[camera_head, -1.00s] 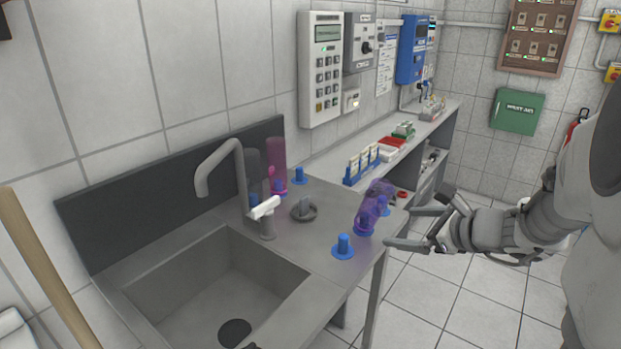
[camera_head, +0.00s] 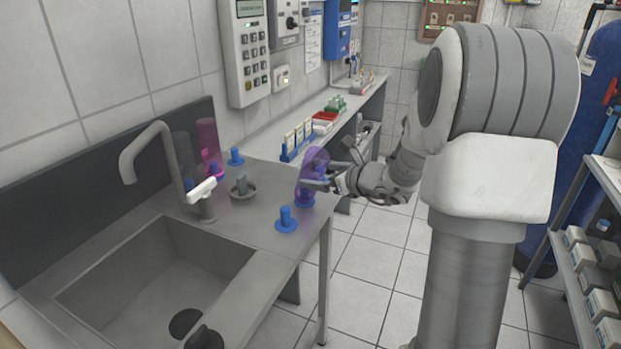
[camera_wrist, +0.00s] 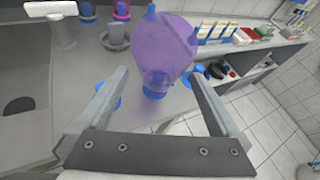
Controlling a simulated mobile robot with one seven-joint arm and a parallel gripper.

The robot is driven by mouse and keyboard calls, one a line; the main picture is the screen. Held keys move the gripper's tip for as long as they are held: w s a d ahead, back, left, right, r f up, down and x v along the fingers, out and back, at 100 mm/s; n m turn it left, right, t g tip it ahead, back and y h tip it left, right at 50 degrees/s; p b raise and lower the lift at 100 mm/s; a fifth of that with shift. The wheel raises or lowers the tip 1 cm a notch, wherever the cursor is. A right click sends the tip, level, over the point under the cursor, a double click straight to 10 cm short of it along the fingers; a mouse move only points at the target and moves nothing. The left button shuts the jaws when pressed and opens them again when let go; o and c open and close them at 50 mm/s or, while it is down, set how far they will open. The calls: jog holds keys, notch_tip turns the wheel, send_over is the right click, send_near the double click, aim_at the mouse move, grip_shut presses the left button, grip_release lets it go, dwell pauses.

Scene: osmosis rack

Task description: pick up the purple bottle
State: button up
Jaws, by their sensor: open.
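The translucent purple bottle (camera_head: 314,160) stands at the right edge of the steel counter, over a blue peg (camera_head: 305,198). In the wrist view the bottle (camera_wrist: 160,45) is wide at the top and narrows down towards the blue peg. My gripper (camera_head: 322,183) is at the bottle from the right. In the wrist view my gripper (camera_wrist: 157,73) is open, with one finger on each side of the bottle's lower part. I cannot tell whether the fingers touch it.
A sink (camera_head: 160,270) and tap (camera_head: 150,150) lie to the left. A pink bottle (camera_head: 210,145) and a grey see-through one (camera_head: 185,155) stand at the back. An empty blue peg (camera_head: 286,219) is in front of the bottle. A blue rack (camera_head: 297,140) stands on the bench behind.

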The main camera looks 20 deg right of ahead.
send_over(311, 196)
jog(key=f, duration=0.2)
jog(key=shift+w+f+b, duration=0.25)
jog(key=shift+f+b, duration=0.05)
jog(key=c, duration=1.4)
jog(key=shift+r, duration=0.15)
